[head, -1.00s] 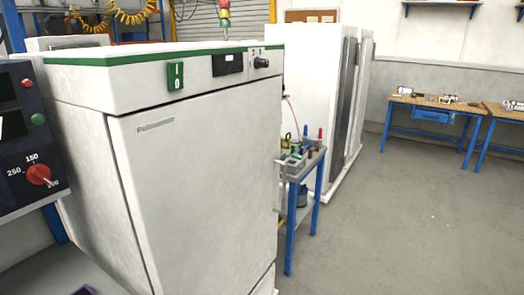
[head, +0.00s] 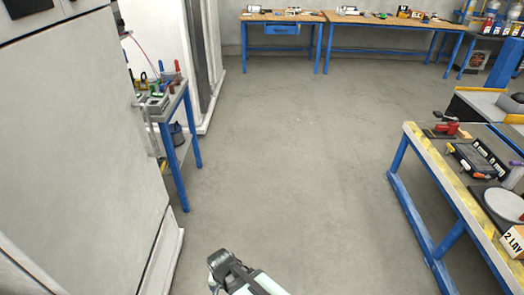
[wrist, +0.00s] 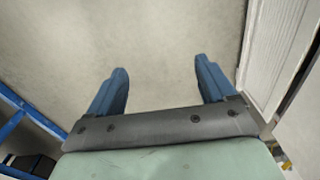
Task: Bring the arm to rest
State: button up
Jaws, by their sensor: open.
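My gripper (wrist: 162,82) shows in the wrist view with its two blue fingers wide apart and nothing between them. Bare grey floor lies beyond the fingertips. In the head view, part of my arm shows at the bottom centre, over open floor; the fingers cannot be made out there.
A tall white cabinet (head: 75,150) stands close on the left, with a small blue-legged cart (head: 178,135) of tools beside it. A yellow-edged workbench (head: 440,165) with tools stands on the right. Blue benches (head: 345,22) line the back wall. The floor (head: 290,150) between is clear.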

jog(key=s+d+f+g+h, duration=0.1)
jog(key=s+d+f+g, duration=0.3)
jog(key=d, duration=0.6)
jog(key=s+d+f, duration=0.1)
jog(key=d+f, duration=0.4)
jog(key=d, duration=0.5)
jog(key=s+d+f+g, duration=0.1)
jog(key=s+d+f, duration=0.1)
jog(key=s+d, duration=0.3)
jog(key=s+d+f+g, duration=0.2)
jog(key=s+d, duration=0.3)
jog(key=s, duration=0.2)
jog(key=shift+s+d+f+n+y, duration=0.2)
jog(key=shift+f+n+y, duration=0.1)
jog(key=shift+y, duration=0.1)
